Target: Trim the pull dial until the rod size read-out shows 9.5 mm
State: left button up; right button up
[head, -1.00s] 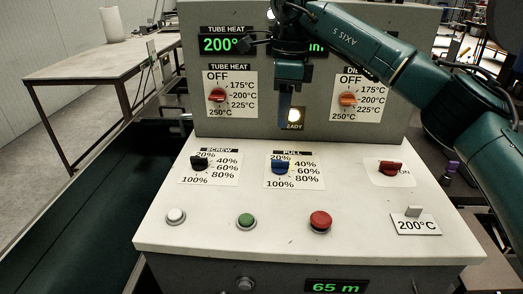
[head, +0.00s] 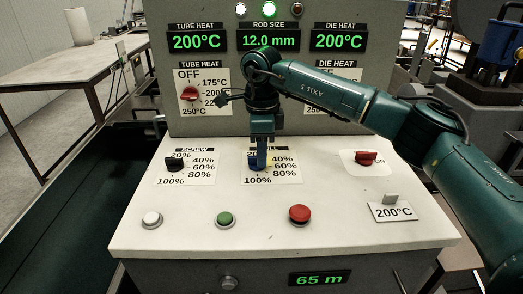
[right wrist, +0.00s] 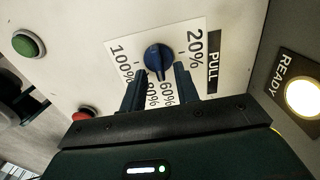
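The rod size read-out (head: 268,40) shows 12.0 mm in green. The blue pull dial (right wrist: 157,57) shows in the right wrist view on its white scale card; its grip bar lies toward the 60% and 80% marks, but the exact setting is unclear. My right gripper (right wrist: 160,84) is open, its two dark fingers pointing at the dial, one on either side of its lower end. Contact cannot be told. In the head view my right gripper (head: 260,164) points down over the pull card and largely hides the dial. My left gripper is not in view.
The screw dial (head: 175,163) sits to the left and a red switch (head: 366,158) to the right. White (head: 152,219), green (head: 225,219) and red (head: 300,214) buttons line the panel front. The READY lamp (right wrist: 302,97) is lit.

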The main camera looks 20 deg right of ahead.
jog(key=shift+f, duration=0.1)
jog(key=shift+c, duration=0.4)
grip_shut()
jog(key=shift+m, duration=0.3)
jog(key=m, duration=0.3)
jog(key=shift+s+m+p, duration=0.2)
jog(key=shift+m+p, duration=0.1)
jog(key=shift+p, duration=0.05)
jog(key=shift+s+a+m, duration=0.1)
jog(key=shift+a+m, duration=0.1)
jog(key=shift+m, duration=2.1)
jog(key=shift+o, duration=0.4)
grip_release()
